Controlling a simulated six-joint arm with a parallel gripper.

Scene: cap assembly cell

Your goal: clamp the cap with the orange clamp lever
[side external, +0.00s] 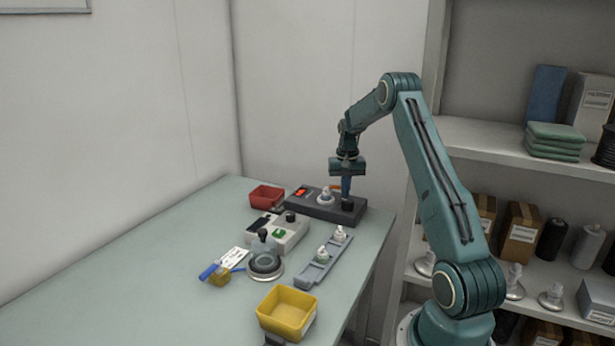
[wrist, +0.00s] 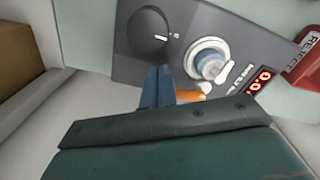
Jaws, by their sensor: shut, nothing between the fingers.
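A dark fixture box (side external: 313,209) stands at the far end of the table; it also fills the top of the wrist view (wrist: 130,62). A white cap (side external: 324,197) sits in a round seat on the box, and it shows in the wrist view (wrist: 211,65). The orange clamp lever (wrist: 189,96) lies beside the cap, partly hidden by my gripper; a bit of it shows in the side view (side external: 336,187). My gripper (wrist: 159,72) is shut and empty, pointing down beside the lever. I cannot tell whether the fingers touch it.
A black knob (wrist: 148,33) and a red display (wrist: 262,79) are on the box. A red reject bin (side external: 266,195) stands to its left. In front are a grey device (side external: 280,232), a rail with caps (side external: 312,272), a round stand (side external: 266,266) and a yellow bin (side external: 287,318).

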